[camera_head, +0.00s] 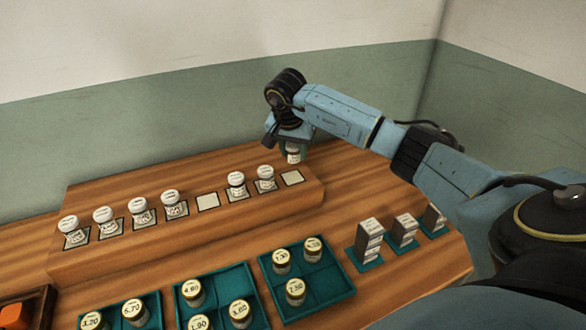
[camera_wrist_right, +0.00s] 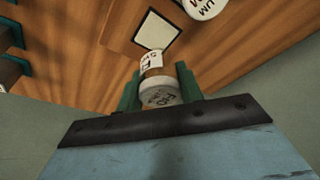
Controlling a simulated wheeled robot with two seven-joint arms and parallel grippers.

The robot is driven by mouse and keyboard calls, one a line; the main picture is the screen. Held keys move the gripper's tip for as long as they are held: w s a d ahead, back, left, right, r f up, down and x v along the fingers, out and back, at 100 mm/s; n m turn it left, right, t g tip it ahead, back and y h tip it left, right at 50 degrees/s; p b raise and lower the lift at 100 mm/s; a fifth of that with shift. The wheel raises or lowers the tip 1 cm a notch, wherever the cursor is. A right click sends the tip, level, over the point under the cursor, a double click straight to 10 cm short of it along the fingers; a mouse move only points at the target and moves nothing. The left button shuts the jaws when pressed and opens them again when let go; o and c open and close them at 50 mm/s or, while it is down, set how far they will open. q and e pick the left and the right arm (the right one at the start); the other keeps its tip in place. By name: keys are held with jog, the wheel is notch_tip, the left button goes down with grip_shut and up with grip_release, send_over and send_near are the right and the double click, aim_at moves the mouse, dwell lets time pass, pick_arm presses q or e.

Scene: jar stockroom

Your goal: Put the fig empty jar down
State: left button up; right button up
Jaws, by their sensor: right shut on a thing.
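A white-lidded jar (camera_head: 293,154), with a white label and a brownish body, is held in my right gripper (camera_head: 292,147). The wrist view shows the jar (camera_wrist_right: 157,92) between two green fingers, with lettering on its lid and label partly readable. The gripper is shut on it, at the right end of the raised wooden shelf. A bare white square (camera_head: 292,178) lies on the shelf just below the jar in the picture; it also shows in the wrist view (camera_wrist_right: 157,30), apart from the jar. My left gripper is not in view.
Several white-lidded jars stand on squares along the shelf, the nearest one (camera_head: 266,178) left of the bare square. Another bare square (camera_head: 208,202) lies mid-row. Green trays (camera_head: 333,290) with gold-lidded jars and grey boxes (camera_head: 369,240) stand in front. A wall is behind.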

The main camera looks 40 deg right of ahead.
aim_at(291, 148)
jog(key=shift+f, duration=2.7)
jog(key=shift+f, duration=0.2)
jog(key=o, duration=1)
jog(key=shift+r, duration=0.15)
jog(key=shift+r, duration=0.35)
jog(key=v, duration=1.1)
jog(key=shift+s+a+r, duration=0.1)
jog(key=shift+a+r, duration=0.05)
jog(key=shift+r, duration=0.05)
